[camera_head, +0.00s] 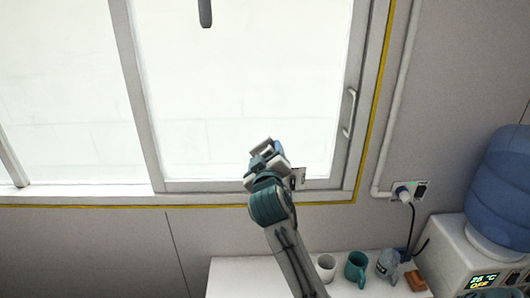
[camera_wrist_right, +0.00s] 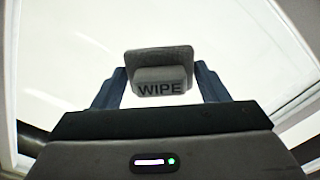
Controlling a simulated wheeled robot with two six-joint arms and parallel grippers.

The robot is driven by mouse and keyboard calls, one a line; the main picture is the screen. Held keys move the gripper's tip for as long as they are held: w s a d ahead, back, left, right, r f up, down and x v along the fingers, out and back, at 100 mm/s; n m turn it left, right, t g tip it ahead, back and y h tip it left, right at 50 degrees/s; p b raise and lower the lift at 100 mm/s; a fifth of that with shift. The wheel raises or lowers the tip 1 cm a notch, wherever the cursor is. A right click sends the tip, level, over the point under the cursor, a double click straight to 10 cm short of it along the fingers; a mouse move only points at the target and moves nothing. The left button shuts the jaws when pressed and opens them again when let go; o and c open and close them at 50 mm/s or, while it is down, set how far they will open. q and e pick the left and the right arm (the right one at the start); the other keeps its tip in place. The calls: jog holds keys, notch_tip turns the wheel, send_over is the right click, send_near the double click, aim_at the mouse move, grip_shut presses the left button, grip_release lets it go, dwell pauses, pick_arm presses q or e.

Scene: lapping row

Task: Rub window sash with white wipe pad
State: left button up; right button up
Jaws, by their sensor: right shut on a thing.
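The window sash (camera_head: 155,110) has a pale frame around bright panes and fills the upper left and middle of the head view. My right gripper (camera_head: 265,150) is raised in front of the lower part of the right-hand pane. In the right wrist view, its two fingers (camera_wrist_right: 161,88) are shut on the wipe pad (camera_wrist_right: 160,58), a pale block marked WIPE that looks grey there. The bright pane lies behind the pad. I cannot tell whether the pad touches the glass. My left gripper is not in view.
A vertical handle (camera_head: 348,112) sits on the window's right side. Below, a white counter (camera_head: 235,275) holds a white mug (camera_head: 326,267), a teal mug (camera_head: 356,268) and other small items. A water dispenser (camera_head: 478,262) with a blue bottle stands at the right. A plugged socket (camera_head: 419,190) is on the wall.

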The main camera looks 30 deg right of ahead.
dwell(0.3)
jog(key=shift+v, duration=1.6)
jog(key=shift+f, duration=0.1)
